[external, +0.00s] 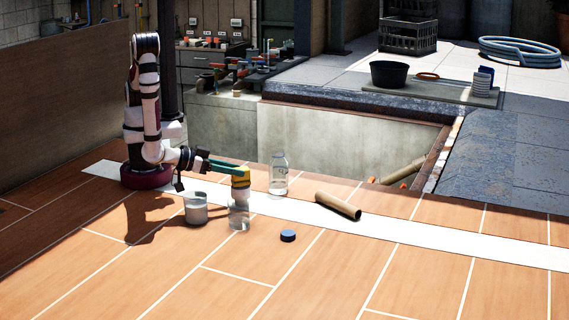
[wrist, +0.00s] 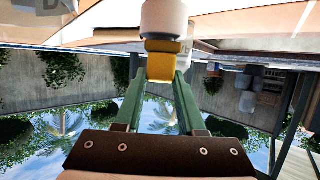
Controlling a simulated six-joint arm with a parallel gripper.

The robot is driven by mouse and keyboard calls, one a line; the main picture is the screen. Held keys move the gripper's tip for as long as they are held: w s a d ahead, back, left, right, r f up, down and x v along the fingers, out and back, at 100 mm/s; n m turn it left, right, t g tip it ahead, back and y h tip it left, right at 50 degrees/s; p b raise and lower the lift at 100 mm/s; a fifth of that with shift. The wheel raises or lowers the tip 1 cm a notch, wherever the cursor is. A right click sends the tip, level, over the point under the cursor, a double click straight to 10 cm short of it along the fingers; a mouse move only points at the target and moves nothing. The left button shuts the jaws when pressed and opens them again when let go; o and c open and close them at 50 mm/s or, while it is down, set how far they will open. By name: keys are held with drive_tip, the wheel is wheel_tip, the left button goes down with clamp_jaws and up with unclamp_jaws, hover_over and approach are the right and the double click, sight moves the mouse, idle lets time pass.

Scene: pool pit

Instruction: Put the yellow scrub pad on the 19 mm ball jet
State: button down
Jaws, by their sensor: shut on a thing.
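The block is over a clear jar-like thing (external: 239,215) on the wooden deck. I cannot tell whether they touch. I cannot pick out the 19 mm ball jet for certain.
A grey cup (external: 195,209) stands left of the clear jar. A clear bottle (external: 278,175) and a cardboard tube (external: 338,205) are to the right. The open pit (external: 340,145) is behind; the front deck is clear.

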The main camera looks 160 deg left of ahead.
drive_tip(key=shift+f, duration=0.25)
drive_tip(key=c, duration=0.5)
unclamp_jaws()
